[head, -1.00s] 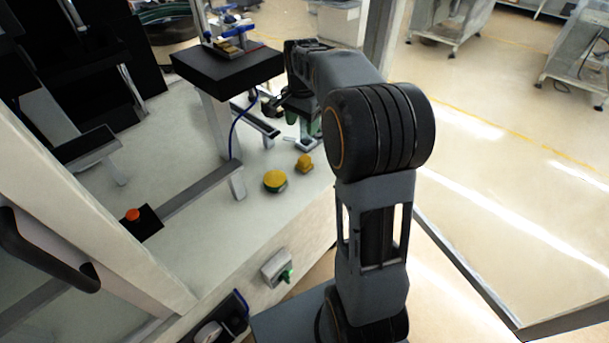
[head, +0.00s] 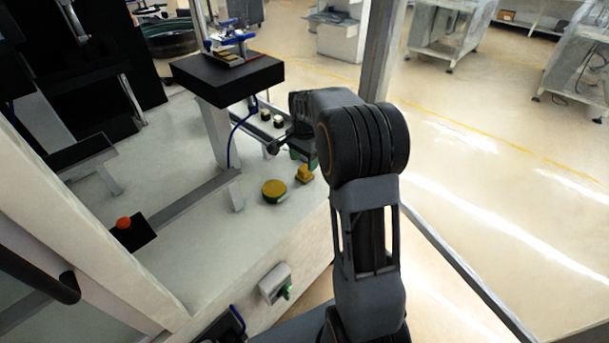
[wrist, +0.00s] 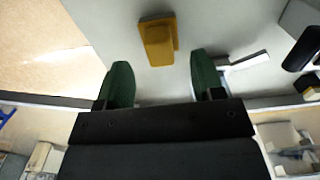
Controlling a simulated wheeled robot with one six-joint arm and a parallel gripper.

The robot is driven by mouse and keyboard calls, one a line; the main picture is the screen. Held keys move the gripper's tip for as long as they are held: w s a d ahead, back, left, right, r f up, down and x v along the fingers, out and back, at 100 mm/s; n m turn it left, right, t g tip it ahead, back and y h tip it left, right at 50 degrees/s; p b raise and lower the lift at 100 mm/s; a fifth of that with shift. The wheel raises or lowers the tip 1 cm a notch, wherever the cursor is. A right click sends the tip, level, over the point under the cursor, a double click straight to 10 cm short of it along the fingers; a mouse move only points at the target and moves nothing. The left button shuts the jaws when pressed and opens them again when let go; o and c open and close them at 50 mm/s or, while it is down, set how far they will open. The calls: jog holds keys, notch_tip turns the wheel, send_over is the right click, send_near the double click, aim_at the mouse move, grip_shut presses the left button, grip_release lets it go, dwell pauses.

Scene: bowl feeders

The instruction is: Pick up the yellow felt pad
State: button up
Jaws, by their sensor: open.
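A small stepped yellow piece (head: 304,174), which looks like the yellow felt pad, rests on the pale worktop near its edge. In the wrist view the yellow piece (wrist: 157,42) lies just beyond the fingertips, roughly centred between them and not touched. A round yellow disc with a green rim (head: 273,190) lies to its left in the head view. My gripper (wrist: 162,75) is open and empty, its two dark green fingers spread apart. In the head view my gripper (head: 303,153) is partly hidden by my arm, just behind the yellow piece.
A black platform (head: 228,78) on a post carries a small blue-and-metal fixture. A grey rail (head: 195,200) and an orange-red button (head: 124,223) are on the left. Small pale pieces (head: 272,118) sit on a track behind. The worktop in front of the disc is clear.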

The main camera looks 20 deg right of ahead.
aim_at(305, 167)
notch_tip(305, 167, down, 4)
jog(key=shift+f+b, duration=0.15)
jog(key=shift+b, duration=0.3)
jog(key=shift+c, duration=0.4)
jog(key=c, duration=0.9)
